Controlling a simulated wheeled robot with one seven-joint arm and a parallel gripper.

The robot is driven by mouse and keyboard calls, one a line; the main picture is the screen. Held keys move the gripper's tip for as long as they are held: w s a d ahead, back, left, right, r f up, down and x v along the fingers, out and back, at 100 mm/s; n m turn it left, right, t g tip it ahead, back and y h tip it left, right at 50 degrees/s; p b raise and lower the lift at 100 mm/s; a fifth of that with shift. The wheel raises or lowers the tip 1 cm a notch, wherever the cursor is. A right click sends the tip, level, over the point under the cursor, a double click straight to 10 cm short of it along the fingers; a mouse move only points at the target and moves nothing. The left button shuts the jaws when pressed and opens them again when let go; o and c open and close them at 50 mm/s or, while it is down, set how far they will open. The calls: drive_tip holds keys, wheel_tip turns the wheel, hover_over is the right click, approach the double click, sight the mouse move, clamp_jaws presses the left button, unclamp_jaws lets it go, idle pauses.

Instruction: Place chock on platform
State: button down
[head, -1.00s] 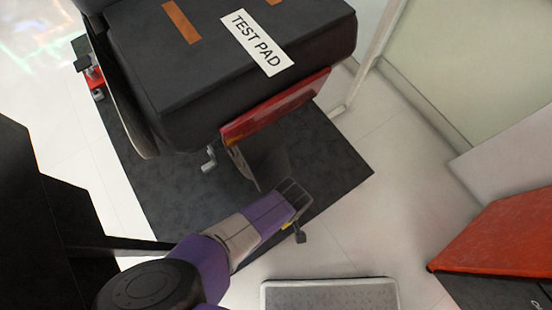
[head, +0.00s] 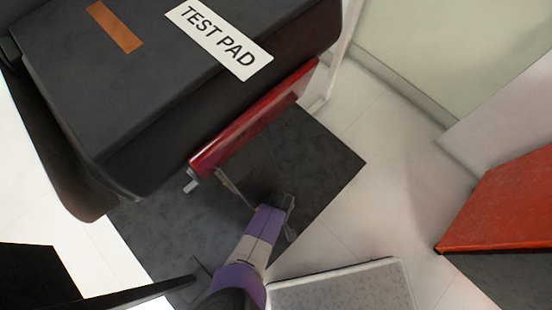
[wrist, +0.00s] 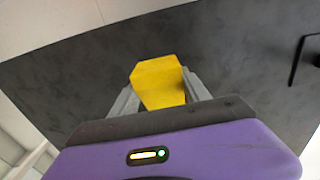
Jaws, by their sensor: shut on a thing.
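My gripper (wrist: 158,92) is shut on the yellow chock (wrist: 158,78), which sits between its two grey fingers in the wrist view. The chock is a faceted block with its far end sticking out past the fingers. In the head view my gripper (head: 284,202) is over the dark mat, in front of the red panel, and the chock cannot be made out there. A low grey platform (head: 345,292) with a textured top and pale rim lies at the bottom, right of my arm. It is partly cut off by the frame and empty where visible.
The big dark chassis block (head: 120,80) with a TEST PAD label fills the upper left. The dark mat (head: 325,160) lies below. A red-topped box (head: 505,205) stands at right. Pale floor (head: 400,215) is clear between.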

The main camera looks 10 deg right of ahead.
drive_tip(key=shift+f+b, duration=1.3)
drive_tip(key=shift+f, duration=1.55)
drive_tip(key=shift+f, duration=0.2)
drive_tip(key=c, duration=0.5)
unclamp_jaws()
drive_tip(key=shift+r, duration=0.15)
wheel_tip(320, 180, up, 12)
drive_tip(key=p, duration=0.5)
drive_tip(key=shift+p, duration=0.4)
drive_tip(key=shift+d, duration=0.1)
